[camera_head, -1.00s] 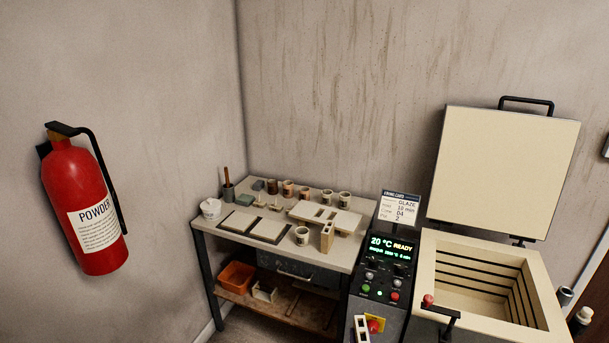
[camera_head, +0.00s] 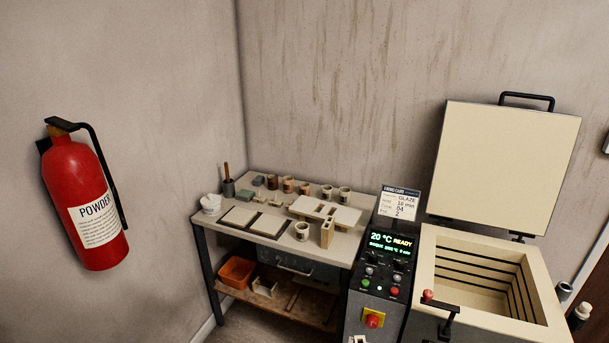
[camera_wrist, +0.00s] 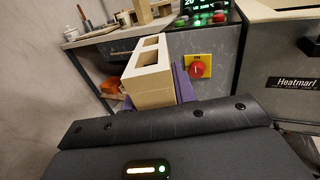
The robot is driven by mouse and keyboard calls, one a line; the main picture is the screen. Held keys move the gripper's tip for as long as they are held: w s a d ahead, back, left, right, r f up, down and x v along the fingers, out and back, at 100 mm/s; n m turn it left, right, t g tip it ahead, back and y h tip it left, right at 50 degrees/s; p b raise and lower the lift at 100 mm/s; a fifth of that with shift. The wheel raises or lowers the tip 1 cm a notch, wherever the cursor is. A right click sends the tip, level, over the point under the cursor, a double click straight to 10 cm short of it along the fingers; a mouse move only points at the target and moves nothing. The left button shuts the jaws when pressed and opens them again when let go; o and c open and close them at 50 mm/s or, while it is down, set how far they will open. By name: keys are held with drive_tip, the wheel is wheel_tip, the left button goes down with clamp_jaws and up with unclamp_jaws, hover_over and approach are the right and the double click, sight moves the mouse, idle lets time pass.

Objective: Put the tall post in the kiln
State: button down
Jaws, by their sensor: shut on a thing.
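My gripper (camera_wrist: 152,88) shows in the wrist view, with purple pads on both sides of a cream post (camera_wrist: 150,72) with square openings. It is shut on this post, which sticks up and away from the jaws. In the head view only the top of the held post (camera_head: 358,339) shows at the bottom edge, in front of the control panel. The kiln (camera_head: 428,262) stands at the right with its lid (camera_head: 505,165) raised and its chamber (camera_head: 475,275) open. No ware shows in the visible part of the chamber. Another upright post (camera_head: 327,234) stands on the worktable.
The worktable (camera_head: 268,241) left of the kiln holds several cups, shelves and small props. The control panel (camera_head: 388,268) with a red knob (camera_head: 373,321) stands between table and kiln. A fire extinguisher (camera_head: 85,205) hangs on the left wall.

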drive_tip(key=w+r, duration=0.4)
drive_tip(key=r, duration=0.1)
drive_tip(key=shift+w+r, duration=0.2)
drive_tip(key=shift+r, duration=0.1)
drive_tip(key=s+f, duration=0.4)
drive_tip(key=f, duration=0.1)
drive_tip(key=shift+s+f, duration=0.2)
drive_tip(key=shift+f, duration=0.05)
